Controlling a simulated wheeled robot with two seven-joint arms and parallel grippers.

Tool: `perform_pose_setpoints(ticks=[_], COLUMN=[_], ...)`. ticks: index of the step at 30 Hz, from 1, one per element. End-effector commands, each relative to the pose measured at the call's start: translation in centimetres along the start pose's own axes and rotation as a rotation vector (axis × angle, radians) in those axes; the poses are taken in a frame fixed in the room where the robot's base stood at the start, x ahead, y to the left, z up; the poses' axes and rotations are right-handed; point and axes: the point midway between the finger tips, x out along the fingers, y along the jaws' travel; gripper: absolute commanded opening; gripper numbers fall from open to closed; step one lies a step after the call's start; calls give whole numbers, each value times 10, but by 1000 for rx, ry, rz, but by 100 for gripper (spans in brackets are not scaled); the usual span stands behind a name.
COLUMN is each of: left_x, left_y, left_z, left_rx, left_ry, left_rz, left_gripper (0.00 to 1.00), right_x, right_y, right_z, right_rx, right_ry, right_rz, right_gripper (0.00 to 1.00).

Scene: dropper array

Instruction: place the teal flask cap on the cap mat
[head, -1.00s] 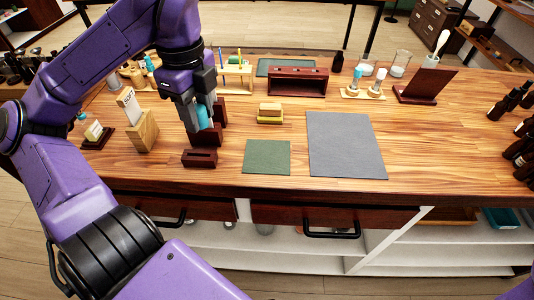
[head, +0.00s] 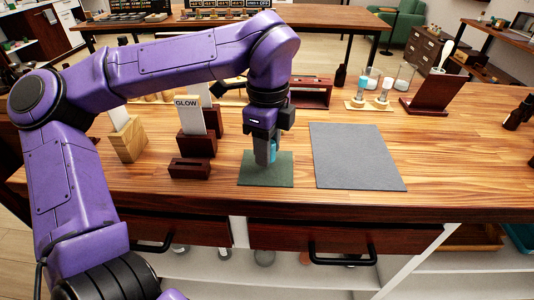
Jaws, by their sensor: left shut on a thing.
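My left gripper (head: 266,160) is shut on the teal flask cap (head: 274,149). It holds the cap over the small green mat (head: 255,181), which looks like the cap mat, near the front of the wooden table. The fingers hide much of the cap, and I cannot tell whether it touches the mat. A larger grey mat (head: 358,157) lies just to the right. My right gripper is not in view.
A low dark red block (head: 190,169) is left of the green mat. Behind it a dark red stand (head: 196,145) holds a white GLOW card (head: 189,116). Teal-capped vials (head: 361,86) stand at the back.

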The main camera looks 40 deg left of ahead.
Motion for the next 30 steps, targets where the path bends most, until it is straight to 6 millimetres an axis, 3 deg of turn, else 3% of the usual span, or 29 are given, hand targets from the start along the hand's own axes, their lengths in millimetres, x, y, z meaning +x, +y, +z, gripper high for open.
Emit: perform_pose_setpoints(ticks=[3,14,15,17,25,30], left_x=[21,27,26,25,24,6], left_y=[1,1,1,1,1,0], left_z=[1,1,1,1,1,1], left_rx=[1,-1,-1,0,0,-3], left_ry=[1,0,0,0,0,1], left_rz=[3,1,1,1,1,-4], left_gripper=[1,1,44,63,63,63], right_x=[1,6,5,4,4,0], right_y=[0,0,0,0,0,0], right_z=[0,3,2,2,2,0], right_rx=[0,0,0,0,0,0], right_ry=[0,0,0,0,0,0], right_rz=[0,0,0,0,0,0], right_gripper=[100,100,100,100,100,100])
